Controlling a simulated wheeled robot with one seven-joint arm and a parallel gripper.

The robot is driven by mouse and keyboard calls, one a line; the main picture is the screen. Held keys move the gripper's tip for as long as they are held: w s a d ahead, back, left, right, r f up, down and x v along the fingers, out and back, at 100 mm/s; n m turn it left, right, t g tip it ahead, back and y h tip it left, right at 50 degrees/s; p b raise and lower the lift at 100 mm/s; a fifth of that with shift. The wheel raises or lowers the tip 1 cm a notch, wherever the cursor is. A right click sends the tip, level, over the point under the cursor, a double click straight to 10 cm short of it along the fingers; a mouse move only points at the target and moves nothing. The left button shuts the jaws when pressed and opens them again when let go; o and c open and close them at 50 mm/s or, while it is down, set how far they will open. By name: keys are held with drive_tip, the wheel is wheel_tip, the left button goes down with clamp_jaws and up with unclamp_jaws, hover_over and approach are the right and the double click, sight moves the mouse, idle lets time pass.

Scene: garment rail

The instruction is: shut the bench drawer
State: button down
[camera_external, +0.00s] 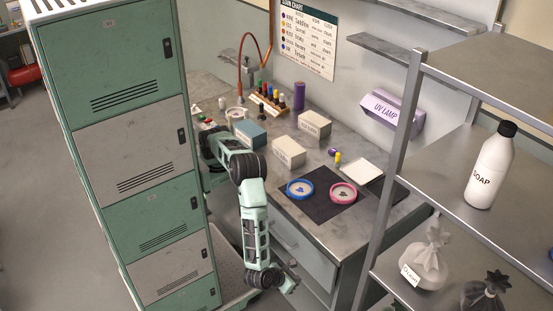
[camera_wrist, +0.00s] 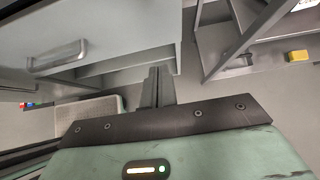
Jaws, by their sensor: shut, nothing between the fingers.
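The bench (camera_external: 380,214) has a pale grey drawer (camera_external: 305,252) on its front side, partly hidden behind my arm in the external view. In the wrist view the drawer front (camera_wrist: 115,28) fills the upper left, with a grey bar handle (camera_wrist: 57,57) on it. How far the drawer stands out is hard to tell. My gripper (camera_external: 291,284) is low in front of the bench, near the drawer. In the wrist view its fingers (camera_wrist: 158,86) are together and empty, just below and right of the drawer front, with no clear contact.
A locker stack (camera_external: 133,130) stands left of my arm. A metal shelf rack (camera_external: 388,150) with a soap bottle (camera_external: 490,165) and tied bags stands at the right. The bench top holds two ring dishes on a dark mat (camera_external: 322,213), boxes and small bottles.

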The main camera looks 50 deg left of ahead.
drive_tip(key=shift+w+r+p+x, duration=0.35)
drive_tip(key=shift+p+x, duration=0.1)
drive_tip(key=shift+x, duration=1.7)
drive_tip(key=shift+w+r+p+x, duration=0.3)
drive_tip(key=shift+r+p+x, duration=0.1)
drive_tip(key=shift+x, duration=1.75)
drive_tip(key=shift+w+r+p+x, duration=0.35)
drive_tip(key=shift+p+x, duration=0.1)
drive_tip(key=shift+x, duration=1.7)
drive_tip(key=shift+d, duration=0.1)
drive_tip(key=shift+w, duration=0.35)
drive_tip(key=shift+w+b, duration=0.5)
drive_tip(key=shift+w, duration=0.7)
drive_tip(key=b, duration=0.2)
approach(324, 269)
drive_tip(key=s, duration=0.4)
drive_tip(key=shift+s+f, duration=0.3)
drive_tip(key=shift+s, duration=0.1)
